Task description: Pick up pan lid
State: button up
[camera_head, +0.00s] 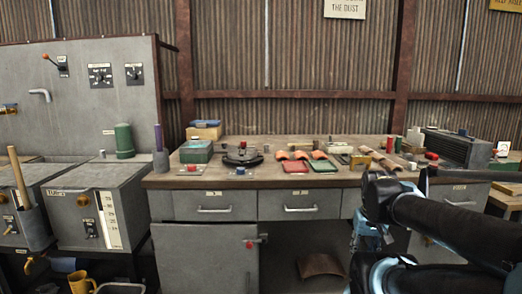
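A dark, round, low object, which looks like the pan lid (243,158), lies on the workbench (220,178) left of the middle. It has a small knob-like part on top, but its details are too small to make out. My black arm with light-blue parts reaches in from the right edge, in front of the right part of the bench and well apart from the lid. I cannot make out any gripper fingers in this view.
A green box (196,154) stands left of the lid. Orange and red pieces (318,155) lie right of it. A finned metal block (458,147) is further right. Drawers (216,207) are below the bench top. Grey cabinets (90,205) stand at left.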

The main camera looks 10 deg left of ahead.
aim_at(223, 148)
jog(key=z, duration=0.3)
jog(key=k, duration=1.2)
jog(key=u, duration=1.1)
jog(key=i, duration=1.05)
jog(key=z, duration=0.05)
